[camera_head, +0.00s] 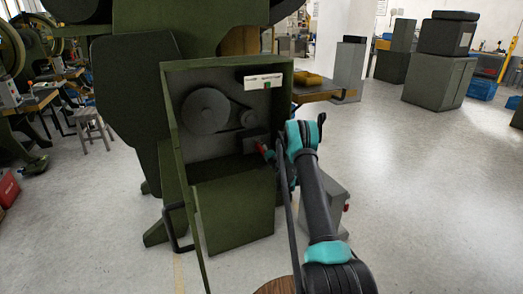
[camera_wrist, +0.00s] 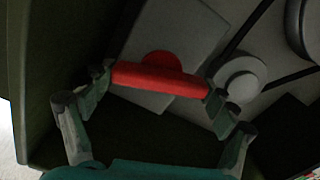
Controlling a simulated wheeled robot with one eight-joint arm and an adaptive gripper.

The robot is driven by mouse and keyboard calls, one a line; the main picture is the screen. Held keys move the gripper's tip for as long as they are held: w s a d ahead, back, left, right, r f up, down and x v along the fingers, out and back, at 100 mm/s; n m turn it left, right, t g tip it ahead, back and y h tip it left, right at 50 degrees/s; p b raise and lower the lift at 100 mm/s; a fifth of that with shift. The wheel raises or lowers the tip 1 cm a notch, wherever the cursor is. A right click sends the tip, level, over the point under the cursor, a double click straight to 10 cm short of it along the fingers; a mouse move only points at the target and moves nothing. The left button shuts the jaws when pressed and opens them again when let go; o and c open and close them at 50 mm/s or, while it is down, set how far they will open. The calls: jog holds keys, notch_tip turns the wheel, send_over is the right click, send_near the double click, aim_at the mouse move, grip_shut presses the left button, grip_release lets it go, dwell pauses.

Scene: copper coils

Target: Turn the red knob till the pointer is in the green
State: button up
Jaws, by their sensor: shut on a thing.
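The red knob (camera_wrist: 160,78) is a wide bar with a rounded hub behind it. In the wrist view my gripper (camera_wrist: 160,88) has one finger at each end of the bar, shut on it. A white scale plate (camera_head: 263,80) with a small green patch (camera_head: 267,85) is at the top right of the box. The pointer is too small to make out for certain.
A large grey pulley (camera_head: 205,111) and a smaller one (camera_head: 248,118) are joined by a belt inside the box, left of and above the knob. The box's side walls (camera_head: 170,120) stand close around them. Open floor (camera_head: 430,200) lies to the right.

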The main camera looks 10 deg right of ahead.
jog(key=shift+f+m, duration=0.1)
jog(key=shift+m, duration=1.8)
jog(key=o, duration=1)
jog(key=v, duration=1.2)
